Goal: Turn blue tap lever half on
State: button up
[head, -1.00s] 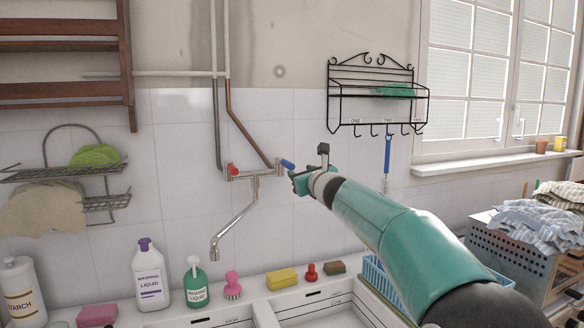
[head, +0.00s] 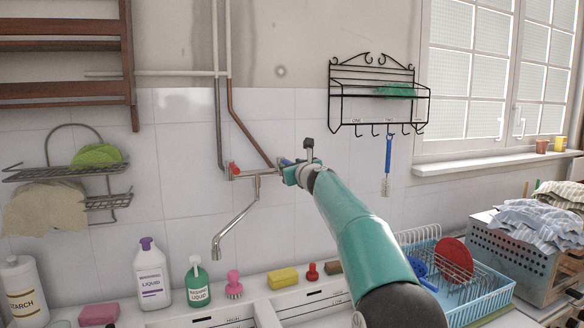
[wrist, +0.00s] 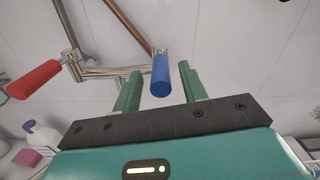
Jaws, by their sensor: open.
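The blue tap lever (wrist: 160,76) is between the two fingers of my open gripper (wrist: 157,86) in the wrist view, with gaps showing on both sides. In the head view the lever (head: 285,162) is mostly hidden behind my gripper (head: 296,171). The lever is on the right end of a chrome wall tap (head: 262,174). The red lever (head: 234,169) is on the tap's left end and also shows in the wrist view (wrist: 34,79). The spout (head: 233,225) hangs down to the left over the sink.
A black wire shelf (head: 378,100) with hooks and a hanging blue brush (head: 388,160) is on the wall to the right. Bottles (head: 152,275) and sponges (head: 283,278) line the ledge below. A blue dish rack (head: 490,290) stands at lower right. The wall around the tap is clear.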

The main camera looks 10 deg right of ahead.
grip_shut()
